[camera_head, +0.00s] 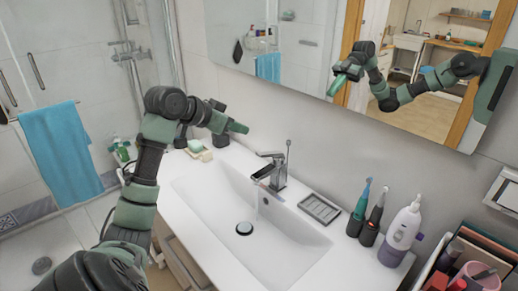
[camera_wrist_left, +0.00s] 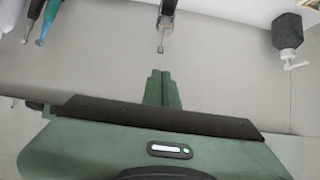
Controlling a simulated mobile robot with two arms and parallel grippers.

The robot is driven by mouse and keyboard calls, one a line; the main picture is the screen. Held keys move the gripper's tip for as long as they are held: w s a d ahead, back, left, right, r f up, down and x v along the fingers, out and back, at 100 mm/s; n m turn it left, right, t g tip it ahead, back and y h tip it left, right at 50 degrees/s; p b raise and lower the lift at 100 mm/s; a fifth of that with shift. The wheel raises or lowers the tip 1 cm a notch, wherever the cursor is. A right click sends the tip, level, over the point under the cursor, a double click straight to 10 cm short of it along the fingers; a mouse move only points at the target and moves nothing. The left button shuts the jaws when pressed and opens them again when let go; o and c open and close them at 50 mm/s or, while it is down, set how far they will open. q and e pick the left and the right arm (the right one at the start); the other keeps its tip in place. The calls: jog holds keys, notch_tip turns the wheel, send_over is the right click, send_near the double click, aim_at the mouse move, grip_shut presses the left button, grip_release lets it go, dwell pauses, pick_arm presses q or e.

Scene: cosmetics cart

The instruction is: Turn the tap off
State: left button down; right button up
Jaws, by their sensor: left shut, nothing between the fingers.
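The chrome tap (camera_head: 274,174) stands at the back edge of the white sink (camera_head: 190,190). A thin stream of water (camera_head: 257,205) appears to fall from its spout toward the drain. Its flat lever (camera_head: 270,155) sits on top. My left gripper (camera_head: 240,128) is shut and empty, up and left of the tap and apart from it. In the left wrist view, the closed fingers (camera_wrist_left: 161,78) point toward the tap (camera_wrist_left: 166,22), with a gap between them. My right gripper is not in view.
A soap dish (camera_head: 320,208), electric toothbrushes (camera_head: 357,218) and a purple-white bottle (camera_head: 400,235) stand right of the tap. A dark pump bottle (camera_wrist_left: 287,32) shows in the left wrist view. The mirror (camera_head: 300,60) is behind, reflecting my arm.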

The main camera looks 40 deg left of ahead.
pick_arm(q)
jog(key=p, duration=0.4)
send_over(259, 154)
jog(key=w, duration=0.1)
jog(key=f, duration=0.6)
jog(key=shift+w+d+f, duration=0.1)
jog(key=shift+w+d, duration=0.1)
jog(key=shift+s+a+f+p, duration=0.1)
jog(key=shift+s+f+p, duration=0.2)
jog(key=shift+f, duration=0.35)
jog(key=shift+s+f+p, duration=0.15)
jog(key=shift+s+f, duration=0.1)
jog(key=shift+f, duration=0.35)
jog(key=shift+s+f, duration=0.35)
jog(key=shift+f, duration=0.2)
jog(key=shift+w, duration=0.1)
jog(key=f+t+b, duration=0.1)
jog(key=b, duration=0.2)
jog(key=s+f+t+b, duration=0.1)
jog(key=b, duration=0.2)
jog(key=f+b, duration=0.1)
jog(key=b, duration=0.2)
jog(key=shift+s+a+f+t, duration=0.1)
jog(key=shift+s+f+t, duration=0.15)
jog(key=shift+f+t, duration=0.15)
jog(key=shift+b, duration=0.3)
jog(key=shift+s+r+t, duration=0.1)
jog(key=shift+r+t, duration=0.05)
jog(key=shift+t, duration=0.15)
